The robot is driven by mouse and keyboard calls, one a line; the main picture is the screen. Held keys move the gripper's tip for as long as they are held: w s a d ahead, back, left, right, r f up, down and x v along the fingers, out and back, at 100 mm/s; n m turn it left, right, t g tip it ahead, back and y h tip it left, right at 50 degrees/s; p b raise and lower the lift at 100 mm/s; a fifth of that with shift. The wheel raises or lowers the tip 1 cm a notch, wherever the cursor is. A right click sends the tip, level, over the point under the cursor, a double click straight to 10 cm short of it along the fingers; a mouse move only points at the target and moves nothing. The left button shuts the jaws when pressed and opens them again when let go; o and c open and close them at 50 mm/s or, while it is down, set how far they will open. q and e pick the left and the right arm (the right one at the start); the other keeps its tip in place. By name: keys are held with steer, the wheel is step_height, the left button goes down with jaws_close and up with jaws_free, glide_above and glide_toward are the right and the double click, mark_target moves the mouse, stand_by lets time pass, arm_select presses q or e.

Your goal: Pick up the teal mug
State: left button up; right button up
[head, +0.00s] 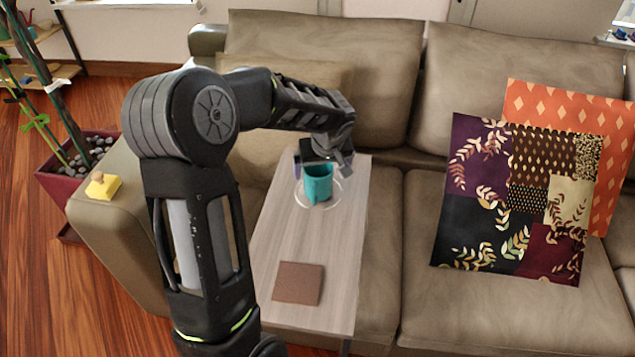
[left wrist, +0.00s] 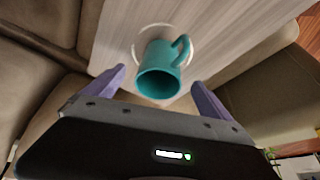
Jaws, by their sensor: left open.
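The teal mug (head: 318,184) stands upright on a pale round coaster or ring (head: 300,200) on a narrow grey wooden table (head: 262,262). My left gripper (head: 325,160) is just behind and above the mug in the head view, partly hidden by its own wrist. In the left wrist view the mug (left wrist: 160,78) is between and a little beyond the two open purple fingers (left wrist: 158,86), its handle toward the upper right. I cannot tell that either finger touches it. My right gripper is not in view.
A brown square (head: 298,283) lies at the table's near end. A grey-brown sofa (head: 400,230) surrounds the table, with patterned cushions (head: 515,200) on the right. A yellow block with a knob (head: 103,186) sits on the left armrest. A potted plant (head: 62,178) stands at far left.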

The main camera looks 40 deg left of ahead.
arm_select(q)
steer(key=shift+x, duration=0.8)
steer(key=shift+x, duration=2.6)
steer(key=c, duration=1.8)
